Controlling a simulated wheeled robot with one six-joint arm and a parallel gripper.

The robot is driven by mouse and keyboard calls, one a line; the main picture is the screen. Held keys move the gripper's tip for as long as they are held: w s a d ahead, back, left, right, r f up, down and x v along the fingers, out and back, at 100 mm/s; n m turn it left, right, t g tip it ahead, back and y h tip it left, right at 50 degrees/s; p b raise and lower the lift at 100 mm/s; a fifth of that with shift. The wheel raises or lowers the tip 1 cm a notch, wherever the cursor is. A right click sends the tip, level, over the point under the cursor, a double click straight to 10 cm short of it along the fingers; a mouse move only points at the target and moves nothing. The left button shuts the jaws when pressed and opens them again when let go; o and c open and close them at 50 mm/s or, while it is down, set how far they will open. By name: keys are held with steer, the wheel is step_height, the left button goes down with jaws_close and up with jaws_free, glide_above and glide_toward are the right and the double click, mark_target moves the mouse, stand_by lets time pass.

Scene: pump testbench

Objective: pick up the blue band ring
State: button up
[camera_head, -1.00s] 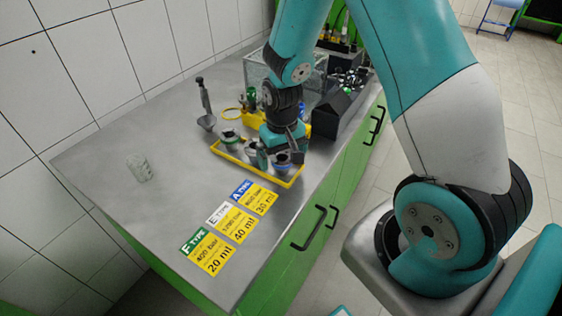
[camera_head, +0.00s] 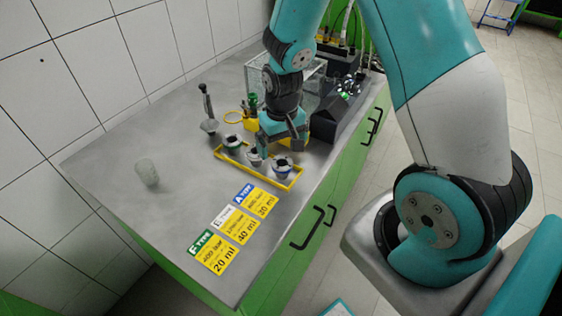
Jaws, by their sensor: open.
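The blue band ring (camera_head: 282,171) is a small dark-topped, grey piece with a blue band. It stands in the front right part of a yellow-edged tray (camera_head: 257,177) on the steel bench. A pale piece (camera_head: 255,159) and a green-banded piece (camera_head: 232,144) stand in the same tray, to its left. My gripper (camera_head: 284,148) points down just behind and above the blue band ring, apart from it as far as I can tell. It is open, with nothing seen between its fingers. It hides part of the tray's back.
Three type cards (camera_head: 237,222) lie on the bench in front of the tray. A clear beaker (camera_head: 147,172) stands at the left, a grey upright tool (camera_head: 207,110) behind the tray. A black box (camera_head: 337,113) stands close right of my gripper. The left bench is mostly clear.

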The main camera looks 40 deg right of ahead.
steer(key=shift+w+b, duration=0.1)
steer(key=shift+b, duration=0.2)
steer(key=c, duration=0.6)
steer(key=shift+o, duration=0.2)
step_height(320, 180, up, 8)
steer(key=f+n+b, duration=0.1)
steer(key=n+b, duration=0.9)
steer(key=n, duration=1)
glide_above(282, 169)
steer(key=w+d, duration=0.2)
step_height(282, 169, down, 11)
steer(key=shift+a+f+p, duration=0.1)
steer(key=shift+a+p, duration=0.05)
steer(key=shift+p, duration=0.15)
steer(key=shift+s+a+f+p, duration=0.15)
steer(key=shift+f+p, duration=0.35)
steer(key=shift+f, duration=2.15)
